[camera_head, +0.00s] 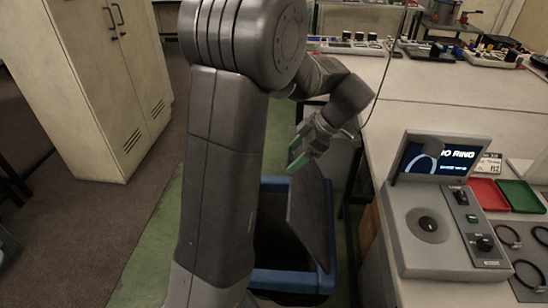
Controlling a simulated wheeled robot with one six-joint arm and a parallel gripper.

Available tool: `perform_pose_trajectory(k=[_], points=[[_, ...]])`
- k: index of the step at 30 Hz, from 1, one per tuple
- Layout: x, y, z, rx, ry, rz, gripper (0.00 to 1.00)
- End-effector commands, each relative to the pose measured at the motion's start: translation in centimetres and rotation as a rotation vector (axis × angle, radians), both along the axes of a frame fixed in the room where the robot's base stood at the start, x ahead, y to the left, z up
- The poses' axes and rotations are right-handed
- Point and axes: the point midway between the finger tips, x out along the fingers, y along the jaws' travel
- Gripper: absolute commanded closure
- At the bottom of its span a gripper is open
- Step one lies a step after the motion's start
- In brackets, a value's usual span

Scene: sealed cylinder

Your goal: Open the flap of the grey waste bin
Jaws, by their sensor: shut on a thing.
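The waste bin (330,284) stands on the floor in the middle, partly behind my arm. Its rim and outside look blue here rather than grey. Its dark grey flap (312,222) stands steeply tilted up at the right side of the opening, and the dark inside of the bin shows to its left. My gripper (299,161), with green fingertips, is at the flap's upper edge and is shut on it. The exact contact is small and partly hidden. My arm hides the bin's left part.
A workbench (450,105) runs along the right, close to the bin. It carries a grey console with a screen (440,159), red and green trays (490,195) and black rings. A beige cabinet (100,80) stands at the left. The floor between cabinet and bin is clear.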

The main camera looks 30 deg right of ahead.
Motion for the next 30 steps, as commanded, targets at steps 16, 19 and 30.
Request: perform_pose_trajectory(k=[16, 19, 30], points=[[-4.4, -5.5, 1.1, -0.002, 0.012, -0.002, 0.68], [-4.5, -5.7, 1.1, -0.002, 0.013, -0.001, 0.69], [-4.6, -5.7, 1.0, 0.001, 0.015, 0.0, 0.26]])
